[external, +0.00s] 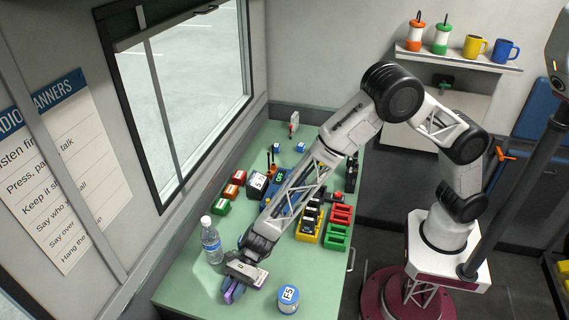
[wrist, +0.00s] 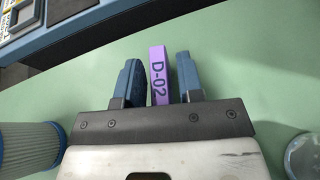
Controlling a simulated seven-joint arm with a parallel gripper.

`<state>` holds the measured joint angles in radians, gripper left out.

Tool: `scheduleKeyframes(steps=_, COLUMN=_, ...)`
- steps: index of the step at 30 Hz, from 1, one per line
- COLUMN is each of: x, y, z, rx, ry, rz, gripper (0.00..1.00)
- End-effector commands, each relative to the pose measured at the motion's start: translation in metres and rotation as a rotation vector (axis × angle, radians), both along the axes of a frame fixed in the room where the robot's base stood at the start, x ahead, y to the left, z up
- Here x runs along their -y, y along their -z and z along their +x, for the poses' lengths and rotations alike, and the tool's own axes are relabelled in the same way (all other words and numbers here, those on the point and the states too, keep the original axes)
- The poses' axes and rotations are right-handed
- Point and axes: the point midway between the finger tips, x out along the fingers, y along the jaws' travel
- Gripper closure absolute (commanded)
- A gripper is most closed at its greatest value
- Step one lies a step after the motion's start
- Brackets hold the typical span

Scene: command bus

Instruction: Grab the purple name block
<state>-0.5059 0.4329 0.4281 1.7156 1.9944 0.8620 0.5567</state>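The purple name block (wrist: 158,85), labelled D-02, stands between the two dark blue fingers of my gripper (wrist: 160,78) in the wrist view. Narrow green gaps show between the block and each finger, so the gripper looks open around it and not clamped. The near end of the block is hidden behind the gripper body. In the external view my gripper (external: 231,291) is low over the near end of the green table, and only a bit of purple shows by its fingers.
A water bottle (external: 211,240) stands just left of my gripper, and a blue-and-white F5 container (external: 288,299) stands to its right. Red and green trays (external: 337,227), yellow trays (external: 309,225) and small coloured boxes (external: 231,192) fill the table farther back. The green table (external: 180,286) has bare room at the near left.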

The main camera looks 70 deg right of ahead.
Motion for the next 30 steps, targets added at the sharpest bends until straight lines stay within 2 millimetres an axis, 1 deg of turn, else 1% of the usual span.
scheduleKeyframes(steps=1, x=0.0, y=0.0, z=0.0, rx=0.0, ry=0.0, rz=0.0, gripper=0.73)
scheduleKeyframes(steps=6, x=0.0, y=0.0, z=0.0, rx=0.0, ry=0.0, rz=0.0, gripper=0.99)
scheduleKeyframes(steps=16, x=0.0, y=-0.001, z=0.0, rx=0.0, ry=0.0, rz=0.0, gripper=1.0)
scheduleKeyframes(steps=20, x=0.0, y=-0.004, z=0.0, rx=0.001, ry=0.0, rz=0.001, gripper=1.0)
scheduleKeyframes(steps=26, x=0.0, y=-0.017, z=0.0, rx=0.002, ry=-0.001, rz=0.001, gripper=1.0)
scheduleKeyframes(steps=30, x=0.0, y=-0.034, z=0.0, rx=0.001, ry=0.001, rz=0.001, gripper=1.0)
